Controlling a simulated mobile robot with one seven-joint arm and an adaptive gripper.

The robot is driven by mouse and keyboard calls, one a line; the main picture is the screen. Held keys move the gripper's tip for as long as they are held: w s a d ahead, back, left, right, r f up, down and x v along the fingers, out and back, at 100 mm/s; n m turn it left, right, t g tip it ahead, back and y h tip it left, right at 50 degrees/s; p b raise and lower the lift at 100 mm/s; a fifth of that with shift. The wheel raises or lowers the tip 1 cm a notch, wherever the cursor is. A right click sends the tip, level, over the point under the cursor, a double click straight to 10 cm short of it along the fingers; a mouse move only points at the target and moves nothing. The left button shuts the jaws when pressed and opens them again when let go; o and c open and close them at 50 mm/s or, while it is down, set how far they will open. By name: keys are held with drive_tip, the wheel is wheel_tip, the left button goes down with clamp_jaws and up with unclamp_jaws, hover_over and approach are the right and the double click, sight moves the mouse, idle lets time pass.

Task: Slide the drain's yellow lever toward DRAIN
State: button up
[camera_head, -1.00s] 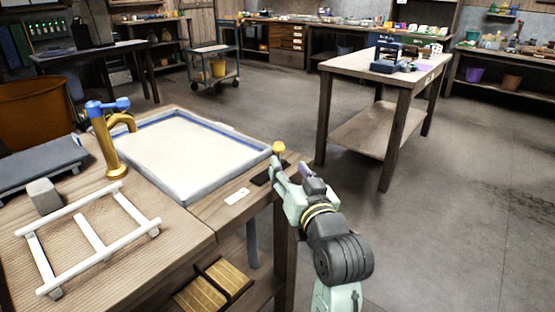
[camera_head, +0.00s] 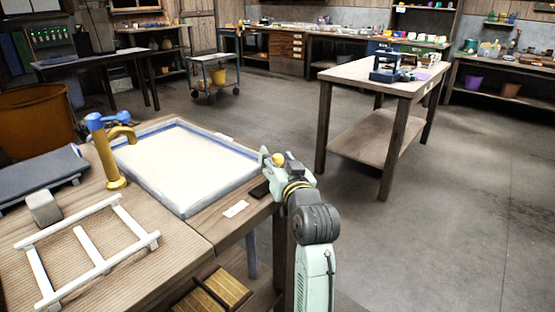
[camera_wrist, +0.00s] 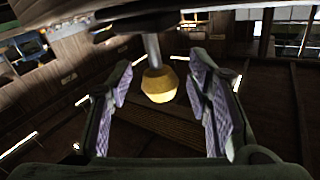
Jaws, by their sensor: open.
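The drain's yellow lever knob (camera_head: 278,159) stands at the right front corner of the white basin (camera_head: 190,160), above a dark slot plate (camera_head: 260,190). My gripper (camera_head: 272,160) is at the knob, partly covering it and the lever's stem. In the wrist view the yellow knob (camera_wrist: 158,85) on its metal stem shows between the two padded fingers of my gripper (camera_wrist: 162,92). The fingers are open, with a gap on both sides of the knob. I cannot read any DRAIN mark.
A small white label (camera_head: 236,208) lies on the wooden bench's front strip. A gold tap (camera_head: 108,155) with a blue handle and a white frame (camera_head: 85,250) are to the left. A wooden table (camera_head: 385,75) stands behind right, with open floor around it.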

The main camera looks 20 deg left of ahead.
drive_tip(key=shift+c, duration=0.3)
clamp_jaws()
idle(0.5)
